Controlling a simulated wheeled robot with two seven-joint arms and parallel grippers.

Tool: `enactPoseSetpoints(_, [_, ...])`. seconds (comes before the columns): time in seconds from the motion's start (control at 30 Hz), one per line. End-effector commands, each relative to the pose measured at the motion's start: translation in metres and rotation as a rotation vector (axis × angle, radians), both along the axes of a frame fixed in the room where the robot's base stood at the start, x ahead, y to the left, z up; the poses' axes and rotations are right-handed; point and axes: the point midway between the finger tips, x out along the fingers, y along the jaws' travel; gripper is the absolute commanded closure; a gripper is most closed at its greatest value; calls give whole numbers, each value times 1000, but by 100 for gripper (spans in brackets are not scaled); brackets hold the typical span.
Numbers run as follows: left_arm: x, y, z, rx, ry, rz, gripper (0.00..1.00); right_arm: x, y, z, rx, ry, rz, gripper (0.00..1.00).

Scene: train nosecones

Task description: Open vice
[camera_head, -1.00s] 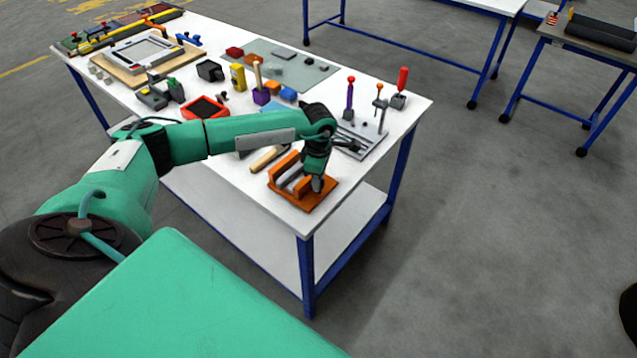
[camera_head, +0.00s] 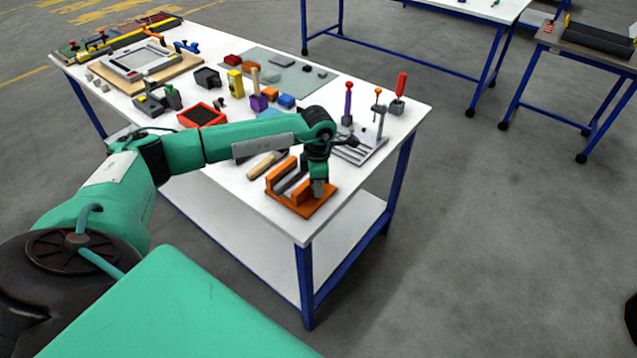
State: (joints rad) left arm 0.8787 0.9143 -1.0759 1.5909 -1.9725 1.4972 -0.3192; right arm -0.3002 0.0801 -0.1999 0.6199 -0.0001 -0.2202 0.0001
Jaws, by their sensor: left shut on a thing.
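An orange vice (camera_head: 284,180) with grey jaw faces sits near the front corner of the white-topped workbench (camera_head: 270,216). My left gripper (camera_head: 318,190) points down at the vice's right end, at the side facing the bench's near edge. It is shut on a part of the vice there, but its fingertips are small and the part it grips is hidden. My right gripper is not in view.
A mallet (camera_head: 259,165) lies just left of the vice. A grey metal stand (camera_head: 378,140) and upright handled tools, one red-handled (camera_head: 401,84), stand behind it. A red-rimmed tray (camera_head: 202,115) is further left.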

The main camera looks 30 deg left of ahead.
Motion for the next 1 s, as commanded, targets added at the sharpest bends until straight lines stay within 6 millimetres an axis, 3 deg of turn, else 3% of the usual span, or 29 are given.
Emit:
enactPoseSetpoints(0.8, [-1,5,1,10,4,7,92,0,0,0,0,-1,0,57])
enactPoseSetpoints(0.83, [-1,6,1,10,4,7,68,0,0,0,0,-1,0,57])
enactPoseSetpoints(0.93, [0,6,0,10,2,7,48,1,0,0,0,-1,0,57])
enactPoseSetpoints(1.0, [0,6,1,9,1,7,48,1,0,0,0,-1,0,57])
